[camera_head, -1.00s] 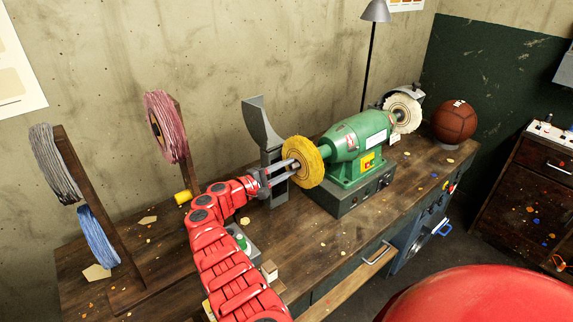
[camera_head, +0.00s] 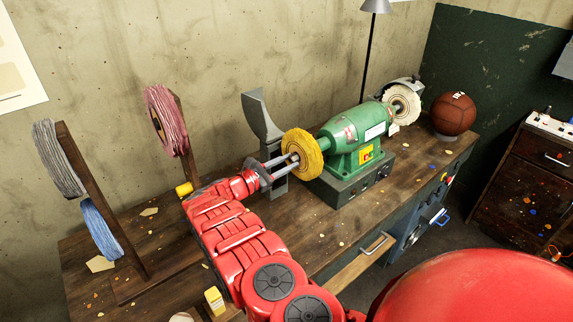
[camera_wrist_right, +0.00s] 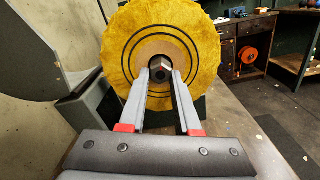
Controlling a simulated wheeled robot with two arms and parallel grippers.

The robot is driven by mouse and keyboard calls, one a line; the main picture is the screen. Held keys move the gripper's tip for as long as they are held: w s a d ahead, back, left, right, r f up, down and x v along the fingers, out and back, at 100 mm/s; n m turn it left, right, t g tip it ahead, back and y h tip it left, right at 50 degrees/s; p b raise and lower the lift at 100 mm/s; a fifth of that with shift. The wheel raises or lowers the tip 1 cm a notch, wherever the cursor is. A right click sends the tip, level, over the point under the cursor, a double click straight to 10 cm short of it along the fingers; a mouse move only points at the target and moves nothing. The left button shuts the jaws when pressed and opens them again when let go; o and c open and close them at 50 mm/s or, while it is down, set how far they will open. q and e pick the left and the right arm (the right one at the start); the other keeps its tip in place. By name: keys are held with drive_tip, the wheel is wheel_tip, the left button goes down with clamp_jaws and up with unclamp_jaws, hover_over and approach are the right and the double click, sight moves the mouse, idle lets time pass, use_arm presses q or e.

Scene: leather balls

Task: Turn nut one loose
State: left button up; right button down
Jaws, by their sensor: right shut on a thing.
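A green bench polishing machine (camera_head: 358,137) stands on the workbench with a yellow buffing wheel (camera_head: 302,157) on its left end and a white wheel (camera_head: 403,104) on its right end. My right gripper (camera_head: 291,160) reaches to the yellow wheel's outer face. In the right wrist view the yellow wheel (camera_wrist_right: 120,50) fills the upper middle, and the nut (camera_wrist_right: 160,70) sits at its centre. My right gripper (camera_wrist_right: 161,76) is shut on this nut, one finger on each side. The nut is mostly hidden in the head view. My left gripper is not in view.
A grey guard (camera_head: 262,115) stands behind the yellow wheel. A wooden rack with pink (camera_head: 165,120), grey (camera_head: 58,158) and blue (camera_head: 100,228) thread spools is at the left. A brown leather ball (camera_head: 453,113) sits at the bench's far right end.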

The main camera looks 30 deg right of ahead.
drive_tip(key=shift+s+f+n+b, duration=0.15)
drive_tip(key=shift+n+b, duration=1.4)
drive_tip(key=shift+n, duration=0.35)
drive_tip(key=c, duration=0.6)
unclamp_jaws()
